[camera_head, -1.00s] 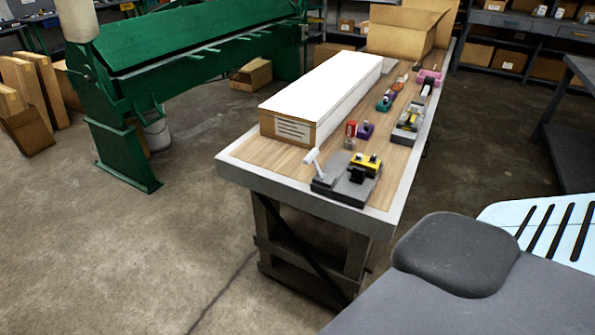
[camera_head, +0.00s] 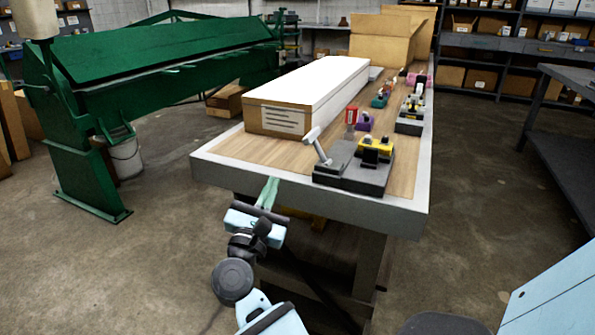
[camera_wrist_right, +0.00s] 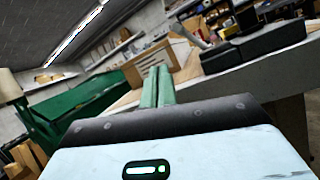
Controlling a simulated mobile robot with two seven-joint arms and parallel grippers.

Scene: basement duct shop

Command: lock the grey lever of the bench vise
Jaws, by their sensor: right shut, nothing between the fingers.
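The bench vise (camera_head: 352,178) sits at the near edge of the workbench, dark grey with a yellow block on its right part. Its grey lever (camera_head: 316,146) rises at the vise's left side, tilted up and to the left, with a pale grip on top. My right gripper (camera_head: 268,188) has green fingers, shut and empty, at the bench's front edge, left of the vise and apart from the lever. In the right wrist view the fingers (camera_wrist_right: 157,84) point ahead, and the vise (camera_wrist_right: 255,48) shows at upper right. My left gripper is out of view.
A long white-topped box (camera_head: 310,92) lies on the bench (camera_head: 225,172) behind the lever. A red part (camera_head: 351,115) and several small tools stand farther back. A green metal brake (camera_head: 150,70) is at left. The concrete floor around the bench's near side looks clear.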

